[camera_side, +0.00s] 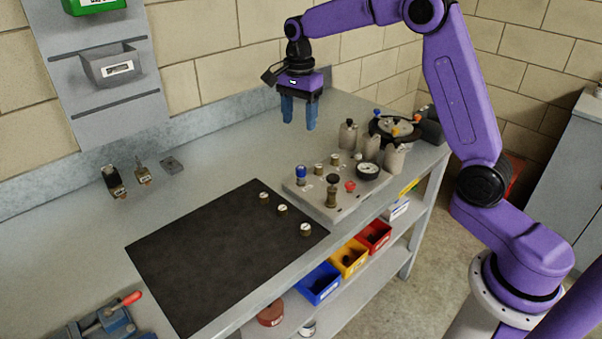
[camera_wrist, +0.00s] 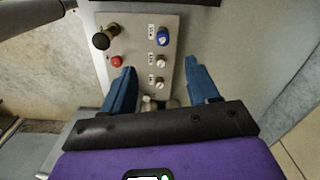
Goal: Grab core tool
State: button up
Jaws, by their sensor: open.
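No readable label marks the core tool. Two upright pieces on the grey plate (camera_side: 350,208) could be it. One is a brass piece with a black knob (camera_side: 332,198), which is at the upper left in the wrist view (camera_wrist: 103,38). The other is a small blue-topped piece (camera_side: 301,174), at the upper right of the plate in the wrist view (camera_wrist: 162,37). My gripper (camera_side: 299,125) is above the bench behind the plate, fingers pointing down, open and empty. In the wrist view its blue fingers (camera_wrist: 160,68) stand apart, with the plate seen between and beyond them.
The plate also carries a gauge (camera_side: 368,170), a red knob (camera_side: 350,186) and small fittings. Grey canisters (camera_side: 348,134) stand behind it. A black mat (camera_side: 220,255) with several small round pieces lies left. Wall bins (camera_side: 110,66) hang upper left.

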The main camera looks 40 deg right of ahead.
aim_at(301, 167)
jog(key=shift+m, duration=0.4)
jog(key=f, duration=1.1)
jog(key=d+f, duration=0.1)
jog(key=f, duration=0.5)
jog(key=shift+w+f, duration=0.25)
jog(key=shift+w, duration=0.05)
grip_shut()
